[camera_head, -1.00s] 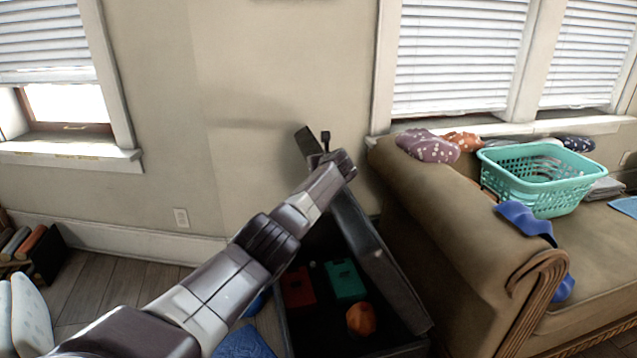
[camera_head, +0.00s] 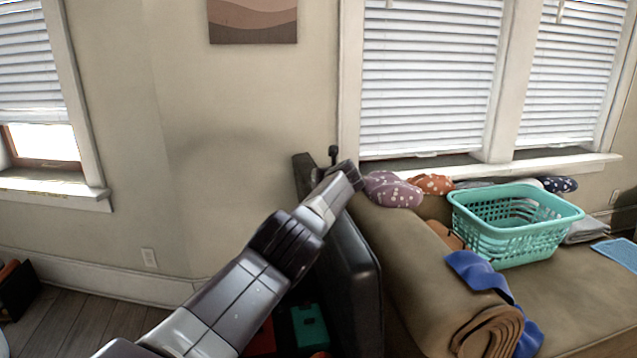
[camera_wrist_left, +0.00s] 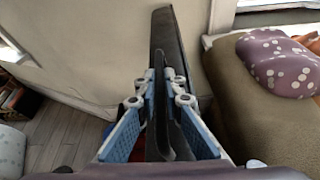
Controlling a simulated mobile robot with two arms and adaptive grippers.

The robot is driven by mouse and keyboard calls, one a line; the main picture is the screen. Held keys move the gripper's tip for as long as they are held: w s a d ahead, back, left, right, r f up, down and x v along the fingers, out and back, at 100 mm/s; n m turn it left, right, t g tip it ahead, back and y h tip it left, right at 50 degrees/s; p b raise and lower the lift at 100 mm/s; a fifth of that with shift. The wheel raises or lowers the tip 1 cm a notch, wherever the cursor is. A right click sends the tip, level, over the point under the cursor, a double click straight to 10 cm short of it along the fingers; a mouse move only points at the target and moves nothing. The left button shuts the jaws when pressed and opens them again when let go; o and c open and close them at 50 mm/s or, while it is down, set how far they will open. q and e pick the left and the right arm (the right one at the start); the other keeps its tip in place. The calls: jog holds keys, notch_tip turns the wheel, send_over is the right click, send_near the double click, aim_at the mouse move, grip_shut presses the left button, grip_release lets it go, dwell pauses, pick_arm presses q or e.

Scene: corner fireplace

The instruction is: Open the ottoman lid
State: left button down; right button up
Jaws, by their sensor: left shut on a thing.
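The dark ottoman lid (camera_head: 357,270) stands raised, close to upright, beside the sofa arm. My left arm reaches across to its far upper end. My left gripper (camera_head: 338,172) is at that end in the head view, with its fingers mostly hidden. In the left wrist view, the gripper (camera_wrist_left: 168,88) is shut on the edge of the lid (camera_wrist_left: 166,40), one blue-padded finger on each side. The ottoman's box is mostly hidden behind my arm and below the picture. A teal item (camera_head: 309,327) and part of a red item (camera_head: 262,338) show inside. My right gripper is not in view.
The tan sofa (camera_head: 415,265) stands right beside the lid. It holds a teal laundry basket (camera_head: 515,240), a blue cloth (camera_head: 480,272) and a spotted purple cushion or cloth (camera_head: 390,189). The wall (camera_head: 225,200) is behind; wooden floor (camera_head: 85,305) shows at left.

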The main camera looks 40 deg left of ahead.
pick_arm(q)
jog(key=shift+w+d, duration=0.3)
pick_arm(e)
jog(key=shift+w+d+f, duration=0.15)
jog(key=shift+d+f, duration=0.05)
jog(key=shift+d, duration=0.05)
pick_arm(q)
jog(key=c, duration=2.3)
grip_release()
jog(key=shift+d, duration=0.15)
jog(key=shift+v, duration=1)
jog(key=shift+s+d+f, duration=0.1)
jog(key=shift+s+d, duration=1.05)
jog(key=shift+d, duration=0.3)
jog(key=shift+s+d, duration=1.1)
jog(key=shift+d, duration=0.35)
jog(key=shift+s+d+f, duration=0.1)
jog(key=shift+s+d, duration=1.05)
jog(key=shift+d, duration=0.3)
